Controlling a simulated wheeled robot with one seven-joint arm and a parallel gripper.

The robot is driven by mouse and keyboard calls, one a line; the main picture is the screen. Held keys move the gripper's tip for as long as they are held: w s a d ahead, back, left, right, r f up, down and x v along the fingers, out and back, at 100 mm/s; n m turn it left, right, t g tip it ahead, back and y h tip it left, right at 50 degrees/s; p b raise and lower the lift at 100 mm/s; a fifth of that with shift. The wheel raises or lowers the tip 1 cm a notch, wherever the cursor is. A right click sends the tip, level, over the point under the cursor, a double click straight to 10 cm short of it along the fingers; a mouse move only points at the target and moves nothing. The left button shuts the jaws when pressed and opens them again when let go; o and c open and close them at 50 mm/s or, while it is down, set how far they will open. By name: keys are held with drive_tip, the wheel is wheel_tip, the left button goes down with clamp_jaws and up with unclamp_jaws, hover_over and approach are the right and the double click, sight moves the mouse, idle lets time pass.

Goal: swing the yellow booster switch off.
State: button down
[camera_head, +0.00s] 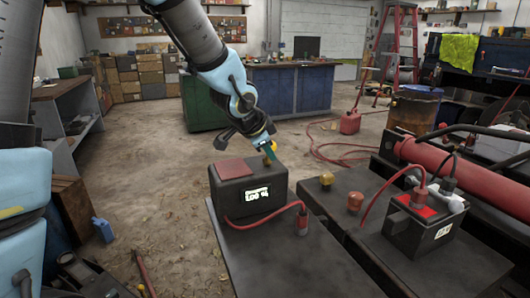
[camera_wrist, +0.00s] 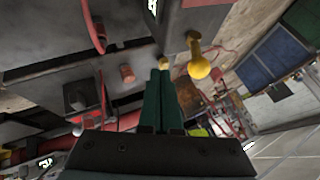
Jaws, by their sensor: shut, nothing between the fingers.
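The yellow switch (camera_wrist: 198,66), a short lever with a round ball end, stands on the dark box (camera_head: 249,190) with a lit display. In the head view only a little yellow of the switch (camera_head: 270,146) shows at the box's back right top, partly hidden by my gripper (camera_head: 270,153). In the wrist view my green fingers (camera_wrist: 160,75) are shut and empty, left of the lever with a small gap in the picture. I cannot tell the depth of that gap.
A yellow knob (camera_head: 327,178) and an orange knob (camera_head: 355,202) stand on the dark bench right of the box. A battery-like block (camera_head: 415,225) and a red cylinder (camera_head: 465,178) lie further right.

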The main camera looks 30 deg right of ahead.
drive_tip(key=shift+w+d+f+p, duration=0.25)
drive_tip(key=shift+w+d+p, duration=0.15)
drive_tip(key=shift+w, duration=0.4)
drive_tip(key=shift+w+d+f+p, duration=0.25)
drive_tip(key=shift+w+d, duration=0.3)
drive_tip(key=shift+w, duration=0.2)
drive_tip(key=shift+w+d+f+p, duration=0.25)
drive_tip(key=shift+w+d+p, duration=0.15)
drive_tip(key=shift+w, duration=0.4)
drive_tip(key=shift+r, duration=0.1)
